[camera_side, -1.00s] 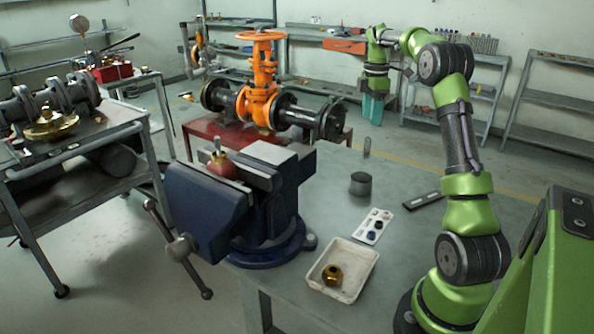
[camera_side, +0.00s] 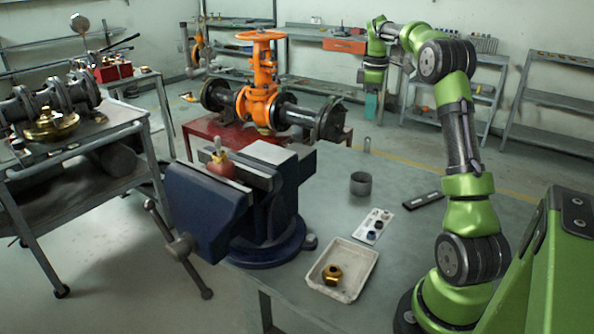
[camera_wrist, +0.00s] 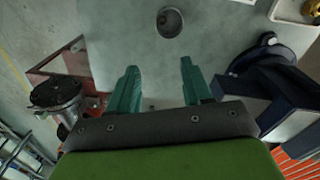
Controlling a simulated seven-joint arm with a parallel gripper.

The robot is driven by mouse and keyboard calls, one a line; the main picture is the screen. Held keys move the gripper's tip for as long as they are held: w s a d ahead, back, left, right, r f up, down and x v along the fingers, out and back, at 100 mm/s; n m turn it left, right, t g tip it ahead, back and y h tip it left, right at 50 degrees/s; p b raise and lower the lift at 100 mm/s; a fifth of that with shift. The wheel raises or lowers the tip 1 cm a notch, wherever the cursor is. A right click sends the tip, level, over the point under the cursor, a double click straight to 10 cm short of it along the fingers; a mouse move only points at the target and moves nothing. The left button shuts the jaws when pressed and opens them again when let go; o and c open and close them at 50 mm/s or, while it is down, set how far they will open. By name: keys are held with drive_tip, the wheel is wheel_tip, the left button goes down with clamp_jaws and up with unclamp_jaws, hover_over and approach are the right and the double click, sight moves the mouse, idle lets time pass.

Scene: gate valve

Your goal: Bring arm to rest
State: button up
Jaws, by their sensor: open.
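My gripper (camera_side: 371,106) hangs from the raised green arm above the far part of the grey workbench, fingers pointing down. In the wrist view my gripper (camera_wrist: 158,80) shows two teal fingers spread apart with nothing between them. The grey round cup (camera_side: 361,184) stands on the bench below; it also shows ahead of the fingers in the wrist view (camera_wrist: 170,22). The orange gate valve (camera_side: 258,95) stands on a red stand behind the bench, apart from my gripper.
A blue vise (camera_side: 237,200) holds a small red part with a brass fitting on top (camera_side: 221,163). A white tray (camera_side: 364,262) holds a brass nut (camera_side: 332,275). A white card (camera_side: 374,226) and a dark flat bar (camera_side: 424,201) lie on the bench. The bench's far right is clear.

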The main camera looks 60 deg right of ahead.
drive_tip(key=a+r+m+t, duration=0.1)
drive_tip(key=a+m+t, duration=0.4)
drive_tip(key=a, duration=1.7)
drive_tip(key=s+a+m+t+y, duration=0.1)
drive_tip(key=s+a, duration=0.4)
drive_tip(key=a, duration=0.4)
drive_tip(key=s+a+f+m+t+y, duration=0.1)
drive_tip(key=s+a, duration=0.4)
drive_tip(key=a, duration=0.4)
drive_tip(key=shift+s+a+f+m, duration=0.15)
drive_tip(key=shift+s+f+m, duration=0.05)
drive_tip(key=shift+m, duration=0.1)
